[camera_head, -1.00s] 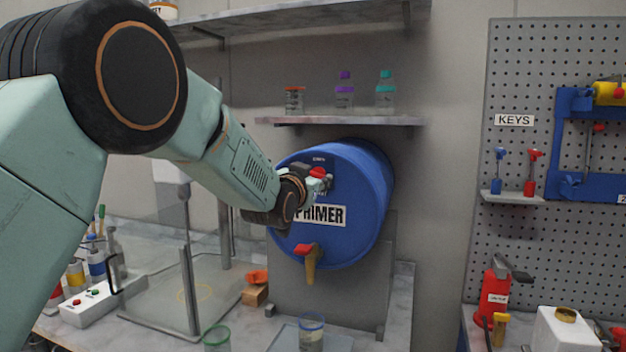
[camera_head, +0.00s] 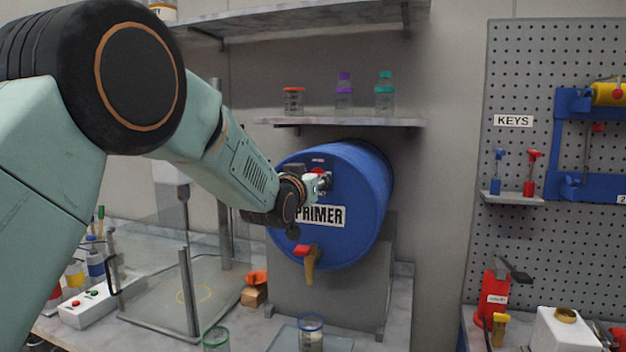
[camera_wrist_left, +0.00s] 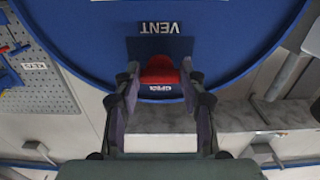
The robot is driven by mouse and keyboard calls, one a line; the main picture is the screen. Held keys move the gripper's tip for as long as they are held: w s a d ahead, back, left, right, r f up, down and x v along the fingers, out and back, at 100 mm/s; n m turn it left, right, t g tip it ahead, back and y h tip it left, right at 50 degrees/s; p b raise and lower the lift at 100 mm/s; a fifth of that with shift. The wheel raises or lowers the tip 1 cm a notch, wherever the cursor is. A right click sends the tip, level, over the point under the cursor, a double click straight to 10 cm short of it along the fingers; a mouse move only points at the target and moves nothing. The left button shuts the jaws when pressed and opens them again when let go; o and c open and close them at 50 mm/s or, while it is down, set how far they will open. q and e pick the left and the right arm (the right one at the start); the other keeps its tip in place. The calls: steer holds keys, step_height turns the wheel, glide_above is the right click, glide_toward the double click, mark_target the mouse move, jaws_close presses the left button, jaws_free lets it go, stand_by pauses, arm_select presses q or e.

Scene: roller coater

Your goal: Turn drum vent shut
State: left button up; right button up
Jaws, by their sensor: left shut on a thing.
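The blue drum (camera_head: 365,190) lies on its side on a grey stand, with a PRIMER label on its front face. The red vent knob (camera_head: 317,172) is near the top of that face, partly hidden by my gripper. In the left wrist view the red vent knob (camera_wrist_left: 159,72) sits between the two fingers, under an upside-down VENT label (camera_wrist_left: 160,28). My left gripper (camera_head: 322,182) is shut on the knob; it also shows in the left wrist view (camera_wrist_left: 160,78). My right gripper is not in view.
A red-handled tap (camera_head: 304,251) sticks out low on the drum face. A shelf (camera_head: 345,122) with small bottles is above the drum. A pegboard (camera_head: 500,70) is at the right.

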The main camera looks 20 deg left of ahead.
arm_select(q)
steer(key=o, duration=0.7)
steer(key=shift+r, duration=0.4)
steer(key=o, duration=0.4)
steer(key=shift+f, duration=0.15)
steer(key=shift+o, duration=0.2)
steer(key=shift+f, duration=0.1)
steer(key=s, duration=1.2)
steer(key=shift+a, duration=0.2)
